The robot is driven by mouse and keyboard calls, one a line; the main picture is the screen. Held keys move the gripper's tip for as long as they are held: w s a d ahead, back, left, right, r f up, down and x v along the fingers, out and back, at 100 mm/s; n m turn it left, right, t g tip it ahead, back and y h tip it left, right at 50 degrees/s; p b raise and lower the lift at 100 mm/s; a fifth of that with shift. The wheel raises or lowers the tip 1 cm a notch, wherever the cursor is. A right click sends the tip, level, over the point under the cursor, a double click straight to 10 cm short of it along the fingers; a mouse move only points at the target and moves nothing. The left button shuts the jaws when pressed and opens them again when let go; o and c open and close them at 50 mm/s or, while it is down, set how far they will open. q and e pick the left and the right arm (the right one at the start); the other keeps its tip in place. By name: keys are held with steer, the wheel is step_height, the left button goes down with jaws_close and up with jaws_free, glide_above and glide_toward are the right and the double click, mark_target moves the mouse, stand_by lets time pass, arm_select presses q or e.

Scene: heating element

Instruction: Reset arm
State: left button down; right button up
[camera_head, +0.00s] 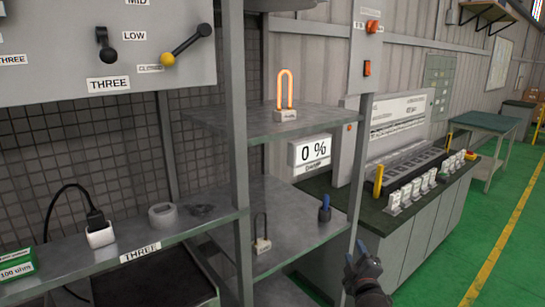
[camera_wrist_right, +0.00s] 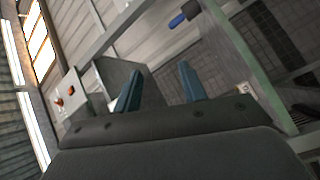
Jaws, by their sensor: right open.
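My right gripper (camera_head: 358,258) is at the lower middle of the head view, in front of the shelf unit's right post. In the right wrist view its two fingers (camera_wrist_right: 160,88) stand apart with nothing between them. A glowing orange heating element (camera_head: 286,90) stands upright on the upper shelf (camera_head: 240,121). A dark, unlit heating element (camera_head: 261,235) stands on the lower shelf (camera_head: 290,249). My left gripper is not in the head view.
A blue-handled tool (camera_head: 324,209) stands near the lower shelf's right edge; its blue part shows in the right wrist view (camera_wrist_right: 178,20). A "0 %" display (camera_head: 313,153) hangs behind. A long console (camera_head: 400,200) stands at right. Green floor (camera_head: 450,275) is clear.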

steer(key=s+f+m+g, duration=0.7)
steer(key=s+f+g, duration=0.1)
steer(key=s+f, duration=1.1)
steer(key=s+a+f+m+g, duration=0.1)
steer(key=s+f+m+g, duration=0.2)
steer(key=s, duration=0.7)
steer(key=s+a+f+g, duration=0.1)
steer(key=s+f+g, duration=0.35)
steer(key=s, duration=0.55)
step_height(320, 180, down, 21)
steer(key=w+a+y, duration=0.1)
steer(key=w, duration=0.1)
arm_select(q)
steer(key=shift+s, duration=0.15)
arm_select(e)
steer(key=s+f, duration=0.3)
steer(key=f, duration=0.8)
steer(key=s+a+f+g, duration=0.1)
steer(key=s+f, duration=0.3)
steer(key=f, duration=0.8)
steer(key=shift+s+a+f, duration=0.15)
steer(key=shift+s+f, duration=0.05)
steer(key=shift+f, duration=0.05)
